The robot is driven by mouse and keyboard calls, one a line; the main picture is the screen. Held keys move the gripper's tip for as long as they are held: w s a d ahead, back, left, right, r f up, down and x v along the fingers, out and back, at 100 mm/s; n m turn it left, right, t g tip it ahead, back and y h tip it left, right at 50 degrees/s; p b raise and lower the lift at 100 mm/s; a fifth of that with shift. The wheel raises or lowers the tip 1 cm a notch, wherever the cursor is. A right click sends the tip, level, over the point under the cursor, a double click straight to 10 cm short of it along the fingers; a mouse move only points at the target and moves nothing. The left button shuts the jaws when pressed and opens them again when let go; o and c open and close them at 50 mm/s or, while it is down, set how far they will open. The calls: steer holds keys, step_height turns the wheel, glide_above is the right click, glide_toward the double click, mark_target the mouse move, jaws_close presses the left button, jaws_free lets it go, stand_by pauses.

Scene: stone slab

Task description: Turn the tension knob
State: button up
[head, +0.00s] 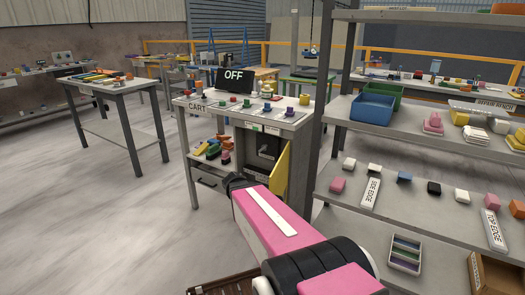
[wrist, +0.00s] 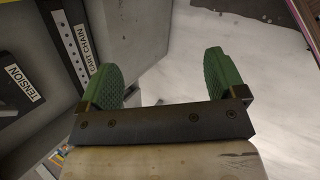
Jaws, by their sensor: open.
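The wrist view shows a white TENSION label (wrist: 23,84) on a dark panel at the left edge. No knob can be clearly made out beside it. My gripper (wrist: 161,65) has two green ribbed fingers spread wide with nothing between them, only pale floor beyond. The label lies to the left of the left finger, apart from it. In the head view an open cabinet (head: 242,152) under the cart top holds a dark unit (head: 268,142) with a small light part. My pink arm reaches toward it, and its fingers are hidden there.
The yellow door (head: 282,172) stands open at the cabinet's right.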

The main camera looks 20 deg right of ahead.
steer(key=w+d+r+n+t+h, duration=0.2)
steer(key=w+d+n+h, duration=0.15)
steer(key=w+n, duration=0.25)
steer(key=n+t+h, duration=0.5)
steer(key=n+t, duration=0.2)
steer(key=n, duration=1.2)
glide_toward(262, 150)
steer(key=x, duration=1.1)
steer(key=shift+w, duration=0.1)
steer(key=shift+a, duration=0.1)
steer(key=c, duration=0.9)
